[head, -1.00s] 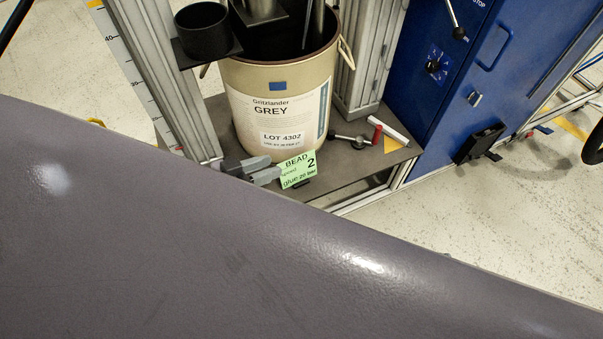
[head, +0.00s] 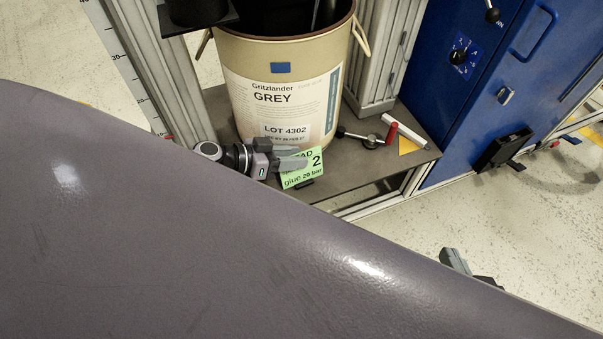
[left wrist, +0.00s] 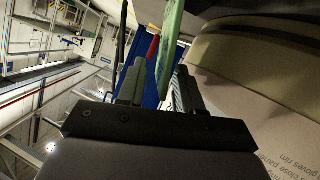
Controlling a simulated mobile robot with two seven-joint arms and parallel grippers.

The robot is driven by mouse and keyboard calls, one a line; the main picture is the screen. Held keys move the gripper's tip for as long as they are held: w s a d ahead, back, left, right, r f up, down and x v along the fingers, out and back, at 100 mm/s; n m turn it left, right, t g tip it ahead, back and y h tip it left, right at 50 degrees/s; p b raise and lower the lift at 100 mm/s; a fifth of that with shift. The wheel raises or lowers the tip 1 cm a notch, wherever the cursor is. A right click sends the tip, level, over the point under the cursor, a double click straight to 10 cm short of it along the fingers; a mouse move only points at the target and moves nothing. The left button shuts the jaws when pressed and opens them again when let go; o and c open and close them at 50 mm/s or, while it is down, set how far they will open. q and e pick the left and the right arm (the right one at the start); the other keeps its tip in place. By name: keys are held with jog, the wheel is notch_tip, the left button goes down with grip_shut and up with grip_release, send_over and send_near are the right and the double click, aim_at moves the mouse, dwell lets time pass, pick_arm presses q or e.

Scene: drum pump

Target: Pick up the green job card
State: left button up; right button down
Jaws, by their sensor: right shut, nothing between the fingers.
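The green job card (head: 300,179) stands tilted on the grey shelf in front of the drum, marked "2" and "glue 29 bar". My left gripper (head: 297,158) reaches in from the left, and a finger covers part of the card's upper left. In the left wrist view the fingers (left wrist: 158,88) are apart. The card (left wrist: 171,40) shows there nearly edge-on as a green strip in the gap, closer to the right-hand finger. I see no clear contact on both sides. My right gripper (head: 459,262) is shut and empty at lower right, partly hidden behind my own grey body.
The beige drum (head: 280,100) labelled GREY stands close behind the card. A blue cabinet (head: 470,90) stands further right.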

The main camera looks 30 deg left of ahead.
pick_arm(q)
jog(key=shift+w+d+f, duration=0.2)
jog(key=shift+w+d, duration=0.1)
jog(key=shift+w, duration=0.05)
grip_shut()
jog(key=shift+r, duration=0.2)
